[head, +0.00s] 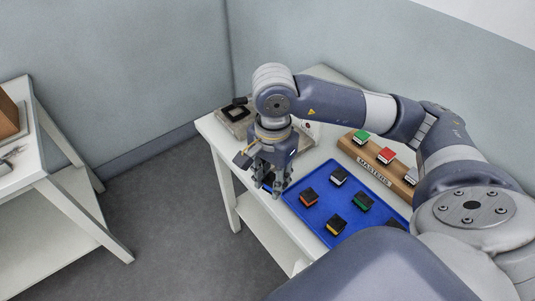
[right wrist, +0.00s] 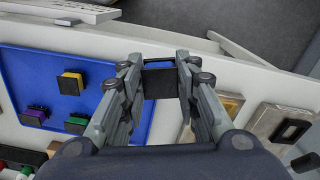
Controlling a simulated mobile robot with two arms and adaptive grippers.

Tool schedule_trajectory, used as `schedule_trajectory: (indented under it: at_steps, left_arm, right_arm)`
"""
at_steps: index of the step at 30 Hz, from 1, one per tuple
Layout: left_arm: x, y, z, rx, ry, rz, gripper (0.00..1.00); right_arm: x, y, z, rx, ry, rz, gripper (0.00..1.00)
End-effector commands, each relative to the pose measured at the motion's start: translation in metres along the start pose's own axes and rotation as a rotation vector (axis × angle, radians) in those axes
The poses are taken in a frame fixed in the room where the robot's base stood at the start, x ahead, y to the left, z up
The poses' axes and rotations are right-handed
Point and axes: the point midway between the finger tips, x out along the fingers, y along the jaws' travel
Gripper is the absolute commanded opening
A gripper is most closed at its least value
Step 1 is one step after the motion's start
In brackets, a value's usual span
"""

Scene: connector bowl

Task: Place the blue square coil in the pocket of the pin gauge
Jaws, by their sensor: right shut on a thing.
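In the right wrist view, the right gripper (right wrist: 158,82) is shut on the blue square coil (right wrist: 158,66), a black block with a blue face, held between the fingertips. In the head view the fingers mostly hide the coil. The pin gauge (head: 232,117) seems to be the grey block with a dark square pocket, behind and left of the gripper at the table's far corner. A metal block with a dark square recess (right wrist: 283,129), likely this gauge, shows in the right wrist view. My left gripper is out of view.
The blue tray (head: 319,220) holds several black coils with coloured faces. Behind it is a wooden rack (head: 374,175) labelled MASTERS, with green, red and white pieces. Another white table (head: 38,183) stands left, across a floor gap. My right arm spans above the table's back.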

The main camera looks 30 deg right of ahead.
Motion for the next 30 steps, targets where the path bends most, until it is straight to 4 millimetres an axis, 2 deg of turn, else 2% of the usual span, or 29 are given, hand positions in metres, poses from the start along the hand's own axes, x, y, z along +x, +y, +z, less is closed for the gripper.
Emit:
schedule_trajectory:
  at_steps: [3,7,10,24,30]
  left_arm:
    - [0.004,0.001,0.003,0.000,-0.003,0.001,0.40]
    - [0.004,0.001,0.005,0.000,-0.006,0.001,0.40]
    - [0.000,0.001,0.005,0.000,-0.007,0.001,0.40]
    - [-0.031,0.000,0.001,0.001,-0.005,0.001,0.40]
    - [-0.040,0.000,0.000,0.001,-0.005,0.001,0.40]
  right_arm:
    - [0.007,0.003,-0.007,0.158,0.002,0.002,0.06]
    - [0.009,0.003,-0.012,0.248,0.005,0.003,0.06]
    - [0.008,-0.005,-0.020,0.273,0.006,0.002,0.06]
    - [0.016,-0.073,-0.095,0.271,0.004,0.003,0.06]
    - [0.020,-0.096,-0.119,0.268,0.004,0.003,0.06]
